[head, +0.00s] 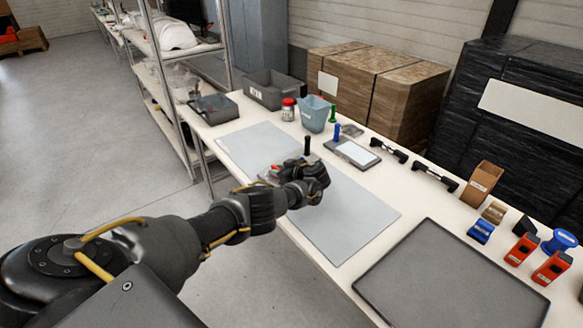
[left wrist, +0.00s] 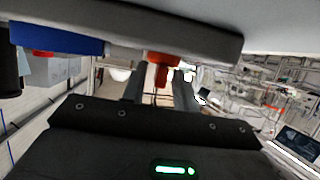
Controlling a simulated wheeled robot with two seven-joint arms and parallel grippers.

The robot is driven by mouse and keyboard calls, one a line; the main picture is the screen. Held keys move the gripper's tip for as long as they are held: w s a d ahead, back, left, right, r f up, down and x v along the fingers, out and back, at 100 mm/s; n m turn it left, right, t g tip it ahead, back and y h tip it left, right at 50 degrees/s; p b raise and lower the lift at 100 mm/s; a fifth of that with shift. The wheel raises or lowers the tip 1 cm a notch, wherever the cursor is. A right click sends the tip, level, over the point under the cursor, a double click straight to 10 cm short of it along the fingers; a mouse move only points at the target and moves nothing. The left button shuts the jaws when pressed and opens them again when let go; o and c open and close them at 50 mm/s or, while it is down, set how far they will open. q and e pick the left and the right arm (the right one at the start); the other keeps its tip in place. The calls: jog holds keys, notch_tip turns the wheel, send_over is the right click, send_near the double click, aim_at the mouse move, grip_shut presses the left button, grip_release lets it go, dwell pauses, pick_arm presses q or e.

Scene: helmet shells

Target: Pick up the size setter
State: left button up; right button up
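My left gripper (head: 312,178) is low over the grey mat in the middle of the table in the head view. I cannot tell for sure which thing is the size setter. In the left wrist view an orange-red piece (left wrist: 161,68) lies mid-picture under a large grey surface (left wrist: 130,28) that fills the top. My right gripper is not in view.
On the table stand a blue-grey bin (head: 315,113), a red-lidded jar (head: 288,110), a blue-handled tool (head: 337,132) and a white-topped pad (head: 355,153). Black handles (head: 388,150) and orange boxes (head: 521,250) lie at the right. The dark tray (head: 450,285) in front is empty.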

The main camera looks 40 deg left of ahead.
pick_arm(q)
grip_shut()
jog(key=shift+r, duration=0.25)
jog(key=r+p, duration=0.2)
jog(key=r, duration=0.2)
jog(key=shift+s+d+r+p, duration=0.1)
jog(key=shift+s+r+p, duration=0.2)
jog(key=shift+p, duration=0.1)
jog(key=s+d+r+p, duration=0.2)
jog(key=s+r+p, duration=0.2)
jog(key=s+p, duration=0.2)
jog(key=s+d+r+p, duration=0.3)
jog(key=s+p, duration=0.3)
jog(key=p, duration=0.2)
jog(key=shift+d+r, duration=0.25)
jog(key=shift+r, duration=0.2)
